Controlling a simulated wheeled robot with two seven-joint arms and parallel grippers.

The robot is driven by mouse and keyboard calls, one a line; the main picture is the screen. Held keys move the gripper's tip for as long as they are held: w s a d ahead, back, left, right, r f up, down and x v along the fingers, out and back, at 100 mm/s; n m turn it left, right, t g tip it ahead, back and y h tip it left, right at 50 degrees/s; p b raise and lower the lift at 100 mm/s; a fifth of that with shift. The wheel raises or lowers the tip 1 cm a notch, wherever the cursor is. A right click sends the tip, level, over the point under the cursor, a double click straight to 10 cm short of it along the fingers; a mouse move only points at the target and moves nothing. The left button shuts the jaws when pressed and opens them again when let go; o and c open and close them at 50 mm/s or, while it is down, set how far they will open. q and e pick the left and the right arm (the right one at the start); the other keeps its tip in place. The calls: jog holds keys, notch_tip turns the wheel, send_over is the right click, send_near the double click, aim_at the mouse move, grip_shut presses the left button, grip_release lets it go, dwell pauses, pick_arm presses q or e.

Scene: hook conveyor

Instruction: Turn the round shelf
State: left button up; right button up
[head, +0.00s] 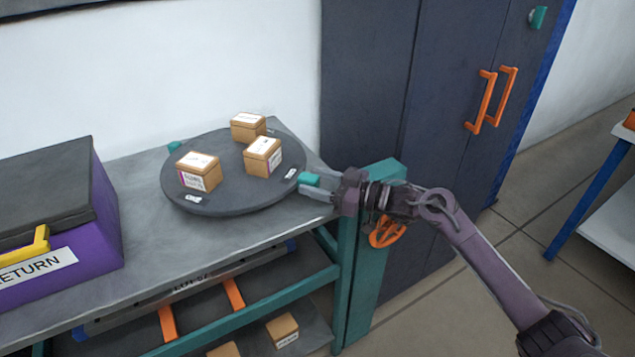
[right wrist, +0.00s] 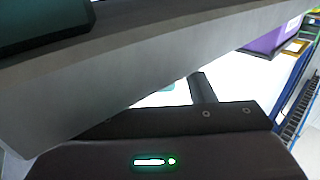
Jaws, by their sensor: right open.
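The round shelf (head: 235,195) is a dark grey disc on the grey bench top. Three brown boxes with white labels stand on it: a front left one (head: 199,172), a front right one (head: 262,157) and a back one (head: 248,127). A teal knob (head: 309,179) sticks out at its right edge, and another (head: 174,146) shows at its back left. My right gripper (head: 312,186) is open at the right edge, its fingers around or beside the right knob; contact cannot be told. The right wrist view shows teal (right wrist: 45,25) at its upper left. My left gripper is out of view.
A purple bin (head: 70,288) marked RETURN, with a dark lid, stands left on the bench (head: 150,265). A teal post (head: 365,260) with an orange handwheel (head: 388,232) is below my right gripper. A dark cabinet (head: 380,100) stands behind. Boxes lie on the lower shelf.

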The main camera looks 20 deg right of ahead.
jog(key=shift+s+d, duration=0.1)
jog(key=shift+s+d+f, duration=0.1)
jog(key=shift+s+d, duration=0.1)
jog(key=shift+d, duration=0.05)
jog(key=v, duration=0.5)
jog(key=shift+s+d+b, duration=0.2)
jog(key=shift+b, duration=0.15)
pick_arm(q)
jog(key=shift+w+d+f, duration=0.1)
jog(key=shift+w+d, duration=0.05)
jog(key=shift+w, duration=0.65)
pick_arm(e)
jog(key=shift+s+d, duration=0.4)
jog(key=shift+d, duration=0.1)
